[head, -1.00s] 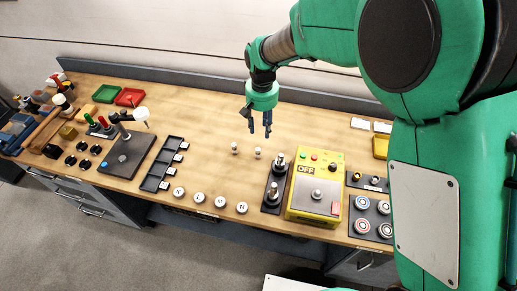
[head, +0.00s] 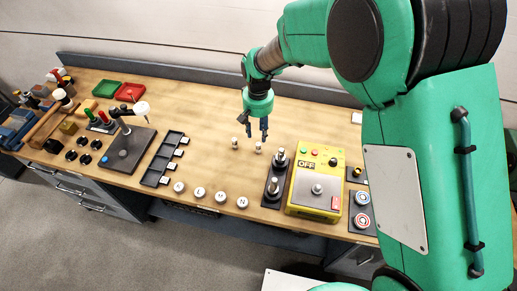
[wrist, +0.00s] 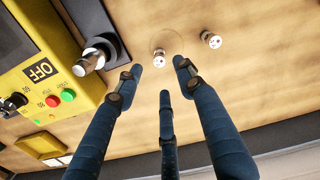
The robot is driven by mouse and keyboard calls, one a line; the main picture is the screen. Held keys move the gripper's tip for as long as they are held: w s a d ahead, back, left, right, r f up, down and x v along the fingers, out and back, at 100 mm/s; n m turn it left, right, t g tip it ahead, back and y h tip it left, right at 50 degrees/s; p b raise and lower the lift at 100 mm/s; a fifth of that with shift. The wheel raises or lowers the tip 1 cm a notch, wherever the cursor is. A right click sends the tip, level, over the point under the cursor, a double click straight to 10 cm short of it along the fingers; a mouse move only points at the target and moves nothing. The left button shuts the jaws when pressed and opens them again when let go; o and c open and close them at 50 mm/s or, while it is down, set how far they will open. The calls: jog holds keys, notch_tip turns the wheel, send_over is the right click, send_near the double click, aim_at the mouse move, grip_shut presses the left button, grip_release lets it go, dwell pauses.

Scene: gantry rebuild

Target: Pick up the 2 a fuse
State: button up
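Two small pale upright cylinders, apparently the fuses, stand on the bench in the head view: the left fuse (head: 235,144) and the right fuse (head: 258,148). In the wrist view the one nearer the yellow box (wrist: 160,61) lies just beyond my fingertips, and the other (wrist: 212,40) stands off to the right. I cannot read a rating on either. My gripper (head: 254,136) hangs above and just behind them, pointing down. In the wrist view its blue fingers (wrist: 160,78) are spread open and empty, aimed around the nearer fuse. Whether they touch it is unclear.
A yellow box marked OFF (head: 318,180) and a dark stand with metal posts (head: 274,186) stand close to the right. White round pieces (head: 199,194) line the front edge. A dark slotted tray (head: 156,166) is to the left. The bench behind the fuses is clear.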

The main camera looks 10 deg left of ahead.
aim_at(259, 144)
jog(key=shift+f, duration=2.05)
jog(key=shift+f+b, duration=0.6)
jog(key=shift+f, duration=1.95)
jog(key=shift+c, duration=0.5)
grip_shut()
